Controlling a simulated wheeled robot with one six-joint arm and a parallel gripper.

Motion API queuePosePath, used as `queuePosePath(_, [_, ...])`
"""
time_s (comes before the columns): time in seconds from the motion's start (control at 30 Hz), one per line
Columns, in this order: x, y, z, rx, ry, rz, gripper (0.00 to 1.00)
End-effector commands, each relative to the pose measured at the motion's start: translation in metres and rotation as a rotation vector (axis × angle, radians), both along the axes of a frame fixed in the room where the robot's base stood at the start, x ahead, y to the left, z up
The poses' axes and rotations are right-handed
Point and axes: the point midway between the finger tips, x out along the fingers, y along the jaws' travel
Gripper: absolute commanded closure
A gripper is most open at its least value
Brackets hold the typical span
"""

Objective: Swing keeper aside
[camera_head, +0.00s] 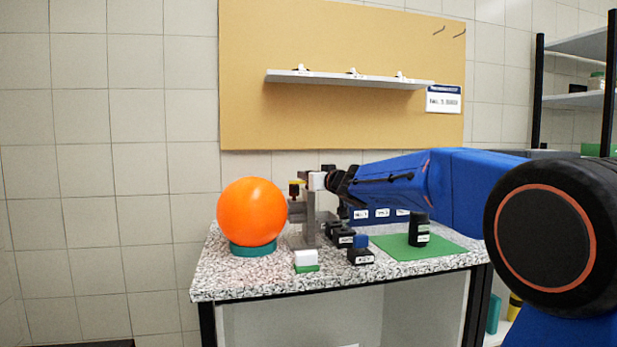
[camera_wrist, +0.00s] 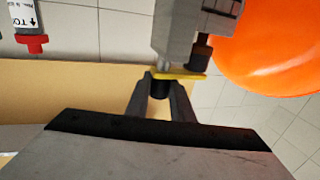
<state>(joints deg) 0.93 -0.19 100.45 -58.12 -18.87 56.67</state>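The keeper (camera_wrist: 190,73) is a thin yellow bar at the end of a grey machine head (camera_wrist: 178,30) in the wrist view. A short black knob (camera_wrist: 160,89) sits at one end of the bar, and a dark brown cylinder (camera_wrist: 202,52) is at the other end. My gripper (camera_wrist: 160,84) has one finger on each side of the black knob, and the fingers appear shut on it. In the head view the yellow keeper (camera_head: 297,182) is small, just left of my gripper (camera_head: 305,182). The contact is too small to see there.
A large orange ball (camera_head: 252,211) on a teal ring stands close left of the grey machine column (camera_head: 309,224). Black-labelled blocks and a bottle (camera_head: 419,229) on a green mat (camera_head: 398,250) are at right. A red-ended part (camera_wrist: 31,43) shows at upper left.

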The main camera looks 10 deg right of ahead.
Motion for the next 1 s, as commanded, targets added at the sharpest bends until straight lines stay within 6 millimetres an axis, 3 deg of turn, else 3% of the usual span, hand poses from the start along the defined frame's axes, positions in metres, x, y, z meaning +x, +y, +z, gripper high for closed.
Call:
queuePosePath(0.47, [0.0002, -0.0016, 0.0002, -0.001, 0.000, 0.069, 1.00])
queuePosePath(1.0, [0.0019, -0.0035, -0.0008, 0.000, 0.001, 0.408, 1.00])
